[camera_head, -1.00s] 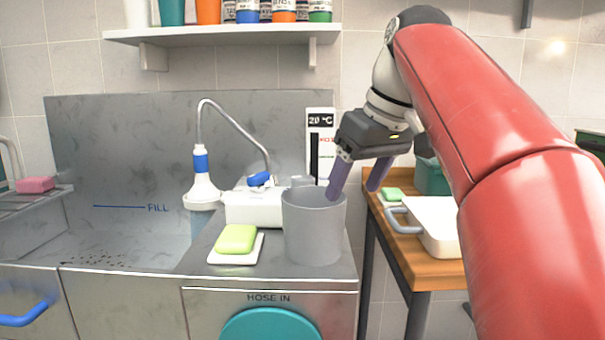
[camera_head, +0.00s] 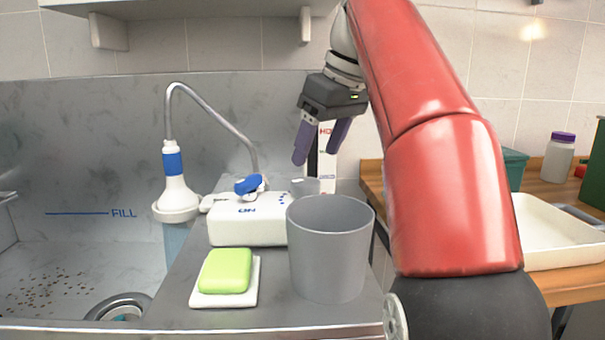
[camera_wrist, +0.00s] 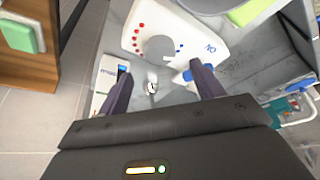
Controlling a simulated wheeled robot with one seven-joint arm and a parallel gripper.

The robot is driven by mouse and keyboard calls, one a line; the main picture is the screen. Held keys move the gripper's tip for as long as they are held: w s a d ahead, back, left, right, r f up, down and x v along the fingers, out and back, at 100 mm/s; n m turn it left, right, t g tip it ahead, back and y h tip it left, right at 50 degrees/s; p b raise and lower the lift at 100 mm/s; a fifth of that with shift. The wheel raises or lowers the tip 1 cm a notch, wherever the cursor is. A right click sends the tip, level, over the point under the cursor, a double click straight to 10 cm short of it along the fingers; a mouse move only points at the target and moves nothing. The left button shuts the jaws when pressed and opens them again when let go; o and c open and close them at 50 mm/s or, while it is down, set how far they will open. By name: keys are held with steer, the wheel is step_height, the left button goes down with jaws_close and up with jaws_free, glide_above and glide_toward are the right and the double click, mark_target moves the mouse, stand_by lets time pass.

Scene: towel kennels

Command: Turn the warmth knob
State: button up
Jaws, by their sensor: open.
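The warmth knob is a grey round knob (camera_wrist: 158,47) on a white box (camera_wrist: 185,28), with red dots to its left and blue dots to its right in the wrist view. In the head view the white box (camera_head: 236,224) stands on the steel counter, and the knob (camera_head: 302,186) shows partly behind the grey bucket's rim. My gripper (camera_head: 316,157) is open and empty above and behind the bucket, its fingers pointing down. In the wrist view my gripper (camera_wrist: 161,70) has its fingers spread, with the knob beyond their tips. I see no contact.
A grey bucket (camera_head: 330,265) stands in front of the box, beside green soap (camera_head: 225,271) on a white dish. A blue lever (camera_head: 250,184) and a hose sprayer (camera_head: 174,185) are on the left. A wooden table with a white tray (camera_head: 560,235) is at right.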

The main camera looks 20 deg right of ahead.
mark_target(307, 180)
steer(key=b+x, duration=0.2)
steer(key=x, duration=0.4)
steer(key=shift+f, duration=0.2)
steer(key=c, duration=1)
